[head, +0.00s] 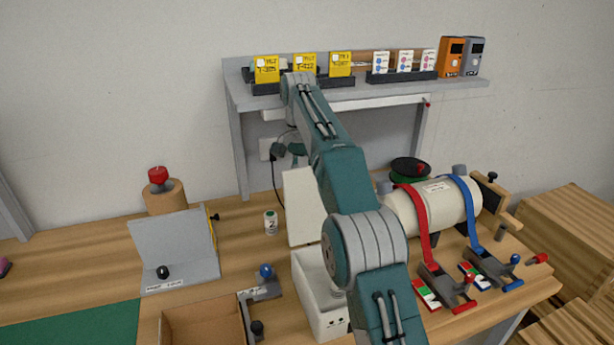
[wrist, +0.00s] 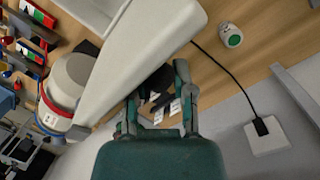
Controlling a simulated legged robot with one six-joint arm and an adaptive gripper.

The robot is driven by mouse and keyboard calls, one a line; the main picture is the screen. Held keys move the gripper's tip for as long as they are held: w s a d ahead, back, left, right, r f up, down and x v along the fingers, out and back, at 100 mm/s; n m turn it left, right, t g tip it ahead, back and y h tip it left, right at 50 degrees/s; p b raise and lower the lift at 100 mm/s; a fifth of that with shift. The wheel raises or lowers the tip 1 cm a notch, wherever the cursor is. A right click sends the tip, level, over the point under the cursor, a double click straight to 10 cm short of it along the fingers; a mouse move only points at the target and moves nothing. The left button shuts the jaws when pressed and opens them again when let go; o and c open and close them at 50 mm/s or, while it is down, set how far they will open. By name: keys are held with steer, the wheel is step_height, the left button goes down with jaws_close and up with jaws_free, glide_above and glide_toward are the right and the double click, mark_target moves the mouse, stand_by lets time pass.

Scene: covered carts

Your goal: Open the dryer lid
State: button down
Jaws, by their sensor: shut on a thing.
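The dryer is a small white box (head: 312,292) on the wooden table, partly hidden behind my arm in the head view. Its white lid (head: 301,208) stands raised, close to upright, at the back of the box. In the wrist view the lid (wrist: 140,55) is a long pale slab just ahead of the fingers. My gripper (wrist: 157,88) is at the lid's edge with a finger towards each side, shut on it. The exact contact is partly hidden. In the head view, my arm hides most of the gripper near the lid's top.
A cream cylinder (head: 445,205) with red and blue straps stands right of the dryer. A white bottle (head: 270,222), a grey angled stand (head: 175,248) and an open wooden box (head: 203,323) are to the left. A grey shelf (head: 455,84) stands behind; a black cable (wrist: 235,75) runs nearby.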

steer(key=shift+w+a, duration=0.25)
steer(key=shift+a, duration=0.1)
stand_by(0.4)
steer(key=c, duration=0.5)
jaws_free()
steer(key=shift+o, duration=0.4)
steer(key=shift+a, duration=0.25)
